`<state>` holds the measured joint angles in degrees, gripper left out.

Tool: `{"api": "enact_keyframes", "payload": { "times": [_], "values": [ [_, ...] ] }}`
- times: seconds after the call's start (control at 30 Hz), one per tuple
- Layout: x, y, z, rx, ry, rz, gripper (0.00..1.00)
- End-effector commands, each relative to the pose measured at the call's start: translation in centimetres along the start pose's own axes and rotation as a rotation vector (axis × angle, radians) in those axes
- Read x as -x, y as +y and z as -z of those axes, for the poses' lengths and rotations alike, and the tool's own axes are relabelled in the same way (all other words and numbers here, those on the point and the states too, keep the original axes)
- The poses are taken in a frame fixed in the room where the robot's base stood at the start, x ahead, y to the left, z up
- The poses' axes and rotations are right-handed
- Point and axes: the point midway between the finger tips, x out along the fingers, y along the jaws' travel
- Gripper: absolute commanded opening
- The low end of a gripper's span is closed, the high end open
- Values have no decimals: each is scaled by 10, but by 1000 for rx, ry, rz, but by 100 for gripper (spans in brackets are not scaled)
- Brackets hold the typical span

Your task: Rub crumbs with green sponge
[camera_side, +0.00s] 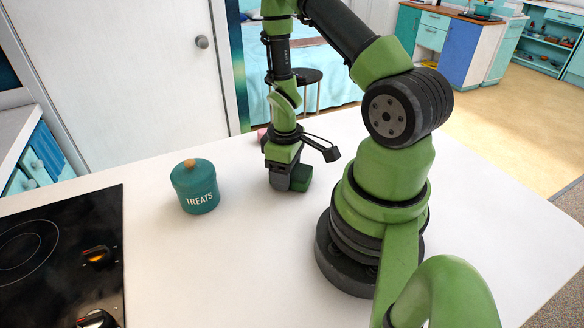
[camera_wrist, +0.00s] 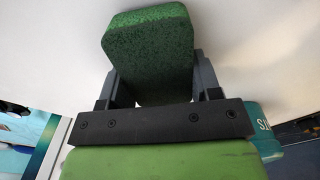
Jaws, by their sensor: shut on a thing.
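The green sponge (camera_wrist: 150,45) is held between the two fingers of my gripper (camera_wrist: 155,85) in the wrist view. In the side view my gripper (camera_side: 283,180) is low over the white counter, with the dark green sponge (camera_side: 299,178) showing at its right side. My gripper is shut on the sponge. I cannot tell whether the sponge touches the counter. I see no crumbs in either view; any under the sponge or behind my arm are hidden.
A teal treats jar (camera_side: 195,186) with a wooden knob stands left of my gripper. A pink object (camera_side: 262,134) lies behind my gripper, partly hidden. A black cooktop (camera_side: 62,262) is at the front left. The white counter (camera_side: 230,265) is clear in front.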

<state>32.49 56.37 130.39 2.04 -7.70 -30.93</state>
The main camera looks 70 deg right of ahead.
Motion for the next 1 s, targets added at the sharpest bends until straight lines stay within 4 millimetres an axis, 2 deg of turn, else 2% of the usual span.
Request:
{"api": "enact_keyframes", "payload": {
  "times": [0.07,0.2,0.3,0.43,0.57,0.67,0.8,0.87,0.9,1.0],
  "values": [
    [-6,7,6,-4,2,-1,28],
    [2,16,15,-4,4,-3,28],
    [-6,23,21,-3,1,0,28],
    [2,32,30,-4,5,-3,28],
    [-8,40,38,-2,1,-1,28],
    [3,46,44,-3,5,-3,28],
    [-4,54,52,-3,2,-1,28],
    [2,54,52,-2,4,-3,28],
    [14,54,52,-3,6,-4,28],
    [23,53,51,-2,4,-2,28]
  ]
}}
